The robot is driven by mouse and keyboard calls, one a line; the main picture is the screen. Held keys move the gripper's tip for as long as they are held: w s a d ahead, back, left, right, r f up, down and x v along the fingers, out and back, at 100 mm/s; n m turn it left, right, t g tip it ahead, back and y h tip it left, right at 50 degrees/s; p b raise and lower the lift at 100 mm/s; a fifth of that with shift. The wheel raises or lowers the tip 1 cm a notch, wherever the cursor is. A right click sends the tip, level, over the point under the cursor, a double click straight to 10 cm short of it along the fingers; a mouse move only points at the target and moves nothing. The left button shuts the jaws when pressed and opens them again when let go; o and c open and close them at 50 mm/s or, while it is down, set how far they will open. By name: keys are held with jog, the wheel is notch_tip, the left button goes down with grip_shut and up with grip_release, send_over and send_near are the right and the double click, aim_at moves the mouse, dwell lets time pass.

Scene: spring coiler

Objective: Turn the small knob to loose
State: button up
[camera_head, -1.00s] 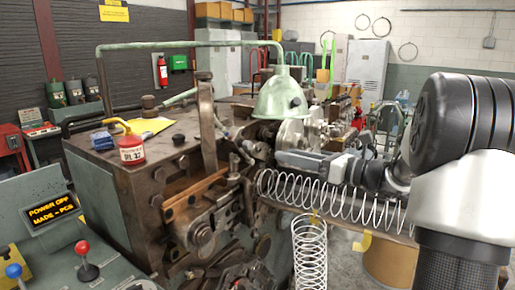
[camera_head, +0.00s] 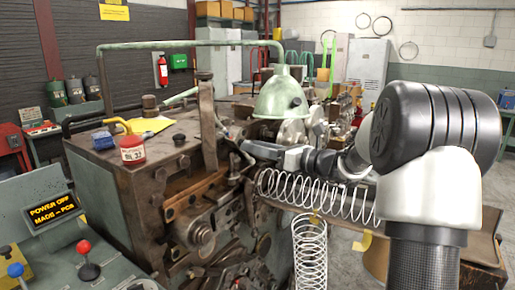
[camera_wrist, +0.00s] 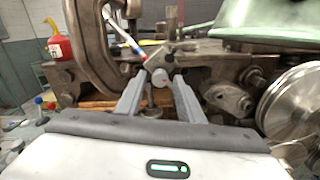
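In the head view my gripper (camera_head: 243,146) is at the machine's front mechanism, beside the upright post, and hides the knob. No "loose" marking is legible.
The green lamp shade (camera_head: 281,97) hangs just above and behind my gripper. A long wire spring (camera_head: 315,192) lies below my arm. An upright steel post (camera_head: 207,125) stands left of the gripper. A red oil can (camera_head: 131,150) and yellow paper rest on the machine top.

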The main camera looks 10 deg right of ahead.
grip_shut()
jog(key=shift+f+n+b, duration=0.15)
jog(key=shift+n+b, duration=0.25)
jog(key=shift+b, duration=0.15)
jog(key=n+b, duration=1.6)
jog(key=b, duration=0.3)
jog(key=shift+n+b, duration=0.35)
jog(key=shift+n, duration=0.05)
jog(key=shift+d+n, duration=0.1)
jog(key=shift+n, duration=0.2)
jog(key=shift+o, duration=1.2)
grip_release()
